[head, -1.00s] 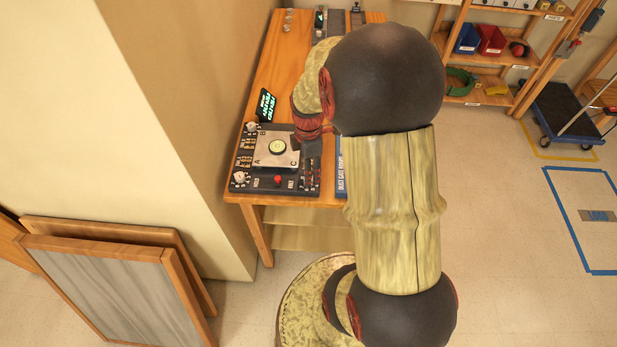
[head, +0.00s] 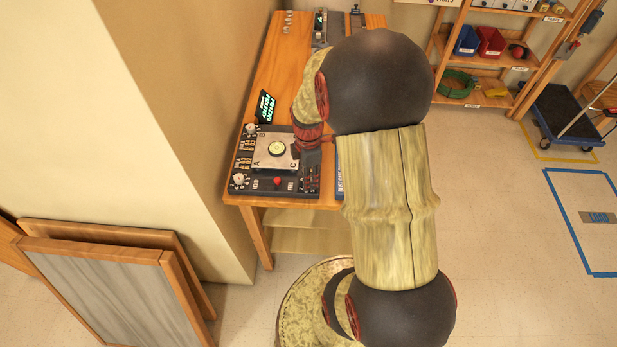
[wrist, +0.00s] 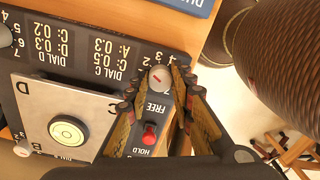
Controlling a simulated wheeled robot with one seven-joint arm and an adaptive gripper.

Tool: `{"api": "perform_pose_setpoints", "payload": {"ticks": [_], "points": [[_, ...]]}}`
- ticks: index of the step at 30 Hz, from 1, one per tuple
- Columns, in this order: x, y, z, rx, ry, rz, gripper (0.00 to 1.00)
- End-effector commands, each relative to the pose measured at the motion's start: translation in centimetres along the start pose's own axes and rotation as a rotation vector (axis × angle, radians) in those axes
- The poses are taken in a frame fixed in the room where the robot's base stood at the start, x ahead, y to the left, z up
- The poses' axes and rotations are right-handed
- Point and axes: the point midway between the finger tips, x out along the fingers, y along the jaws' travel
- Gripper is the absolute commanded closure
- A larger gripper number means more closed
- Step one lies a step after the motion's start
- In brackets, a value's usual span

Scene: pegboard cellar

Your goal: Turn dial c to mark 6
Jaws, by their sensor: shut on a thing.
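Dial c (wrist: 160,78) is a round pale grey knob with a small red mark, on the dark panel (wrist: 90,45) beside its printed label. Upside-down numerals, including 2, 3 and 4, show around its rim. My gripper (wrist: 158,86) has one finger on each side of the knob and is shut on it. In the head view my gripper (head: 308,158) is at the panel's right side, and it and my arm hide the knob there. Which mark the knob points to cannot be read clearly.
A red knob (wrist: 149,133) sits between the FREE and HOLD labels, close to my fingers. A metal plate (wrist: 60,110) with a round green level (wrist: 68,131) lies beside the dial. A blue item (wrist: 190,5) lies past the panel. Another dial (wrist: 5,35) is at the left edge.

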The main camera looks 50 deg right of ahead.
Motion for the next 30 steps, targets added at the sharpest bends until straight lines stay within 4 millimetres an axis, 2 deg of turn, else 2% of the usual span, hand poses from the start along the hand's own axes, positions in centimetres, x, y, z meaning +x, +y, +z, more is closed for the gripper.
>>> {"api": "perform_pose_setpoints", "payload": {"ticks": [10, 20, 30], "points": [[0.00, -0.02, 0.00, 0.000, 0.000, -0.001, 1.00], [-0.05, -0.04, 0.00, 0.039, 0.001, -0.001, 1.00], [-0.15, -0.07, 0.02, 0.261, 0.005, -0.002, 1.00]]}}
